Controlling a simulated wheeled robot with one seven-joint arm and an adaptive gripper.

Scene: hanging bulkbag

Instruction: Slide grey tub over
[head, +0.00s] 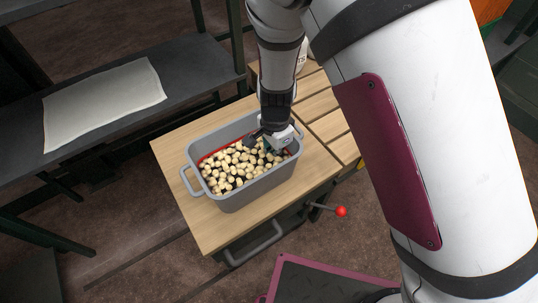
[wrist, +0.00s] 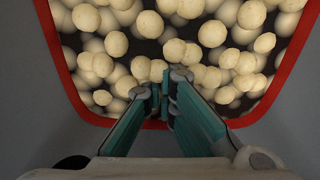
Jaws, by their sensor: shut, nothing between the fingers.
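The grey tub (head: 262,186) stands on a light wooden table, with a handle at each end. It holds many pale round pieces (wrist: 205,35), and a red line (wrist: 290,70) runs around its inner wall. My gripper (wrist: 161,92) is shut and empty. In the head view my gripper (head: 272,147) is inside the tub's opening, near its right end, over the pale pieces. The wrist view shows the fingertips close to the red line at the grey inner wall. I cannot tell whether they touch the wall or the pieces.
The wooden table top (head: 215,235) is bare in front of and left of the tub. A slatted wooden surface (head: 330,125) adjoins at right. A red-knobbed lever (head: 341,211) sticks out below the table. A dark bench with a pale sheet (head: 104,100) stands at left.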

